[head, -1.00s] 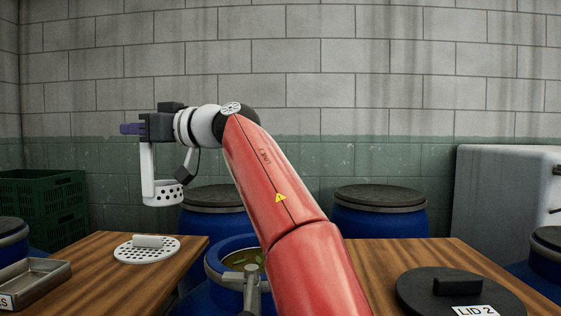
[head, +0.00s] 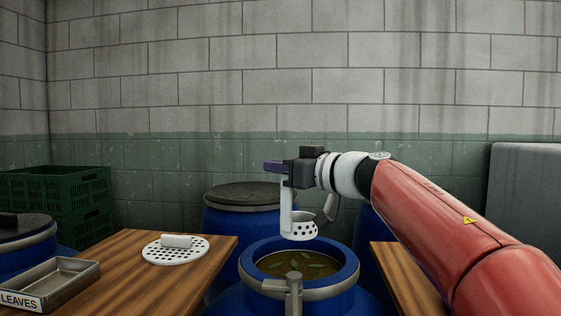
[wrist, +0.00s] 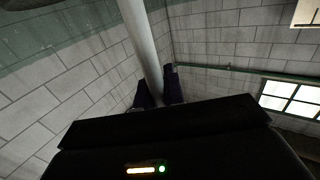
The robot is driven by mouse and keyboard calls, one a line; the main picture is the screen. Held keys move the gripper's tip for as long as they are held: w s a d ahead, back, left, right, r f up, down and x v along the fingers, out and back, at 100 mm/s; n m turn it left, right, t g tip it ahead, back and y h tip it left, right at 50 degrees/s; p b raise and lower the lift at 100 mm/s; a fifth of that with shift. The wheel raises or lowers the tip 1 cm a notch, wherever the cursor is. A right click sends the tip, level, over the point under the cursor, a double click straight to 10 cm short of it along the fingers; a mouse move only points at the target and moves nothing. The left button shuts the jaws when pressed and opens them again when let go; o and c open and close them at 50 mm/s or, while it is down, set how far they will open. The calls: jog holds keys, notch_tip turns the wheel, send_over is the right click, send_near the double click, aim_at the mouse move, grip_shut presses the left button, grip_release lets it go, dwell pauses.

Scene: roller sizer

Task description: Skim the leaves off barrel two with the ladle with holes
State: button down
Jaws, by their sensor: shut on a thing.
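My gripper (head: 275,167) is shut on the handle of the white ladle with holes (head: 298,231). The ladle hangs down, its bowl above the back of the open blue barrel (head: 352,265). In the wrist view its pale handle (wrist: 141,40) runs up between the fingers (wrist: 160,88). Several green leaves (head: 318,266) float on the brownish liquid in the barrel. The ladle bowl is apart from the liquid. The barrel's number does not show.
A steel tray marked LEAVES (head: 70,272) and a white perforated disc with a grip (head: 175,250) lie on the left wooden table (head: 160,292). A lidded blue barrel (head: 243,222) stands behind. Green crates (head: 62,196) stand at the far left.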

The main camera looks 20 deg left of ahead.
aim_at(291, 212)
jog(key=shift+f+b, duration=2.2)
jog(key=shift+f, duration=2.15)
jog(key=shift+a, duration=0.15)
jog(key=shift+w+a+r+p, duration=0.1)
jog(key=shift+w+a+p, duration=0.2)
jog(key=shift+p, duration=0.35)
jog(key=shift+w+a+p, duration=0.1)
jog(key=shift+a+p, duration=0.25)
jog(key=shift+a, duration=0.25)
jog(key=shift+p+v, duration=0.35)
jog(key=shift+v, duration=1.95)
jog(key=shift+a, duration=0.15)
